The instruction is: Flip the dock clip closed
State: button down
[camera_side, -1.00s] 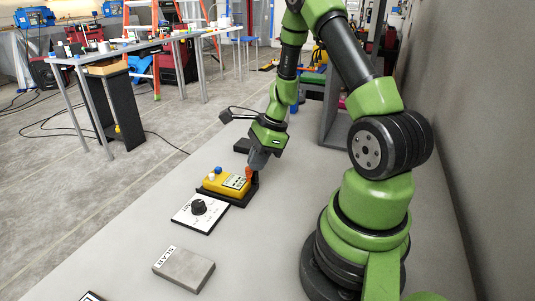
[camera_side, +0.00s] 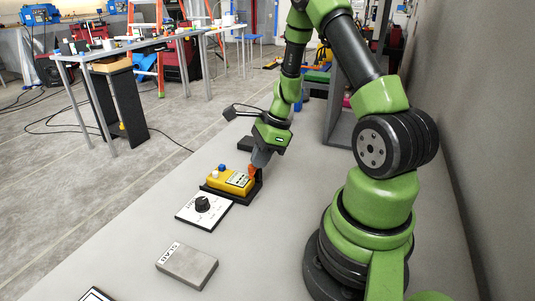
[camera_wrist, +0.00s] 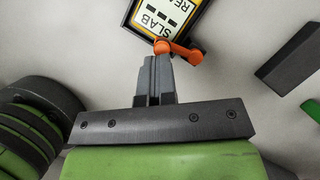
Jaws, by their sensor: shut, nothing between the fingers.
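The yellow device (camera_side: 229,181) lies in a black dock (camera_side: 243,197) on the bench. Its label, reading SLAB, shows upside down in the wrist view (camera_wrist: 161,15). The orange clip (camera_wrist: 178,50) is at the device's near end in the wrist view, its arm reaching to the right and a round end at the left. It also shows as a small orange spot in the side view (camera_side: 252,171). My gripper (camera_wrist: 158,60) is shut and empty, its tips right at the clip. I cannot tell whether they touch. In the side view my gripper (camera_side: 258,165) partly hides the clip.
A white panel with a black dial (camera_side: 203,204) sits in front of the dock. A grey block marked SLAB (camera_side: 186,266) lies farther forward. A dark block (camera_side: 245,144) is behind the dock and shows at the right in the wrist view (camera_wrist: 290,58). Bench between panel and block is clear.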

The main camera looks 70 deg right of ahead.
jog(key=shift+w+d, duration=0.1)
jog(key=shift+d, duration=0.6)
jog(key=shift+s+d, duration=0.15)
jog(key=shift+s, duration=0.2)
jog(key=s+d+r, duration=0.2)
jog(key=s+r, duration=0.4)
jog(key=r, duration=0.3)
jog(key=shift+s+d+r, duration=0.2)
jog(key=shift+s+d, duration=0.05)
jog(key=shift+d, duration=0.05)
